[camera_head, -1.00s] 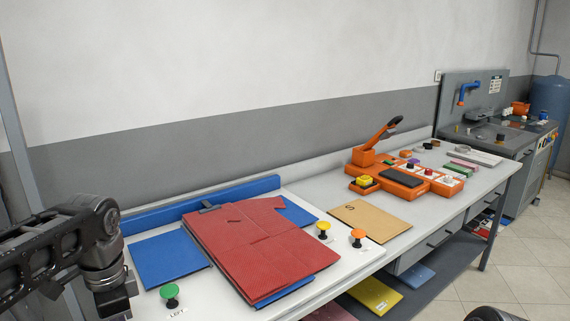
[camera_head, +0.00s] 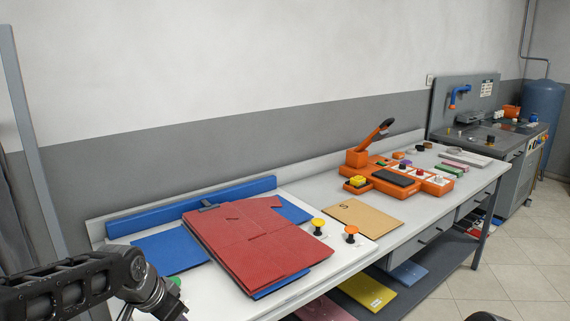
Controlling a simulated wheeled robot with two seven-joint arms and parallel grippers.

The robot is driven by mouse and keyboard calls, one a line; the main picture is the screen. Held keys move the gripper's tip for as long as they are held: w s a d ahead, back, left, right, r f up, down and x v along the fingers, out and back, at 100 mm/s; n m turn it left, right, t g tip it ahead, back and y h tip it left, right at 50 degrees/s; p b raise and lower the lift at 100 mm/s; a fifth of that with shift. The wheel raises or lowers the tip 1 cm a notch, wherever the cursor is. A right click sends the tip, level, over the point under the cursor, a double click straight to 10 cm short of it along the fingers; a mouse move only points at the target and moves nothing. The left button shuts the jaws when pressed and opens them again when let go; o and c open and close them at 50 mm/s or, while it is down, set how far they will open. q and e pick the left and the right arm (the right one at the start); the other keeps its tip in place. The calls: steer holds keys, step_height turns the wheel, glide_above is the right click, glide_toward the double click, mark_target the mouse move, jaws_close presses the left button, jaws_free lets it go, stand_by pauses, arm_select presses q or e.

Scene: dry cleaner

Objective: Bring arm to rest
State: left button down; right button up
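My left arm (camera_head: 95,284) comes in from the lower left. It hangs over the near left corner of the table, and its wrist end runs out of the bottom of the picture. The fingers of my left gripper are not in view. A small dark rounded part, likely of my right arm, shows at the bottom edge right of centre; my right gripper is not in view. A red folded garment (camera_head: 250,240) lies on a blue folding board (camera_head: 168,250), close to the right of my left arm.
A yellow knob (camera_head: 318,225) and an orange knob (camera_head: 351,233) stand right of the garment. A brown board (camera_head: 364,214) and an orange press (camera_head: 398,178) lie further right. A lower shelf holds coloured boards. The tiled floor (camera_head: 520,265) at right is clear.

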arm_select(q)
steer(key=s+d+f+n+h, duration=0.15)
steer(key=d+f, duration=0.25)
steer(key=f, duration=0.4)
steer(key=s+d+f+n, duration=0.2)
steer(key=d+f, duration=0.1)
steer(key=f, duration=0.4)
steer(key=s+d+f+n+h, duration=0.15)
steer(key=d+f, duration=0.25)
steer(key=f, duration=0.4)
steer(key=s+d+f+n+g, duration=0.1)
steer(key=s+d+f+g, duration=0.1)
steer(key=s+f, duration=0.5)
steer(key=s+d+f+n+g, duration=0.2)
steer(key=s+f, duration=0.5)
steer(key=s, duration=0.7)
steer(key=shift+s+d, duration=0.25)
steer(key=shift+f, duration=0.1)
